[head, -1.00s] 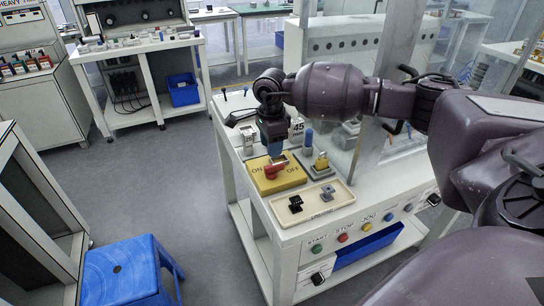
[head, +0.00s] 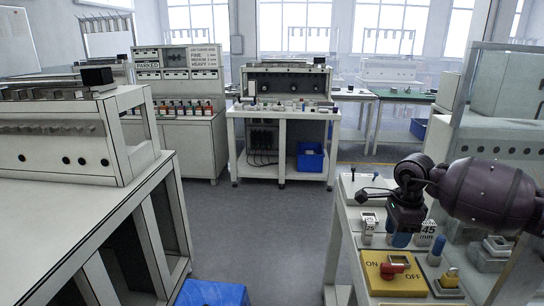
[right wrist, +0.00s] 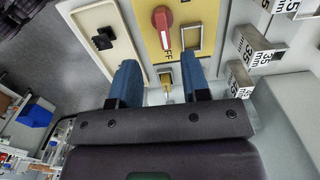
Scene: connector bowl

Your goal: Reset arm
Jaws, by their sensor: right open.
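My right gripper (head: 402,238) hangs fingers-down over the right workbench, behind and above the yellow ON/OFF panel (head: 381,286) with its red rotary handle (head: 393,265). In the right wrist view its two blue fingers (right wrist: 160,82) stand apart with nothing held between them. The red handle (right wrist: 162,22) and yellow panel (right wrist: 148,38) lie beyond the fingertips there. A yellow padlock (right wrist: 167,78) shows between the fingers, lower down on the bench. My left gripper is in neither current view.
The wrist view shows a cream tray (right wrist: 88,18) holding a black part (right wrist: 103,38). A white bench (head: 85,205) is at left, a blue stool (head: 212,293) at bottom. Floor between is clear.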

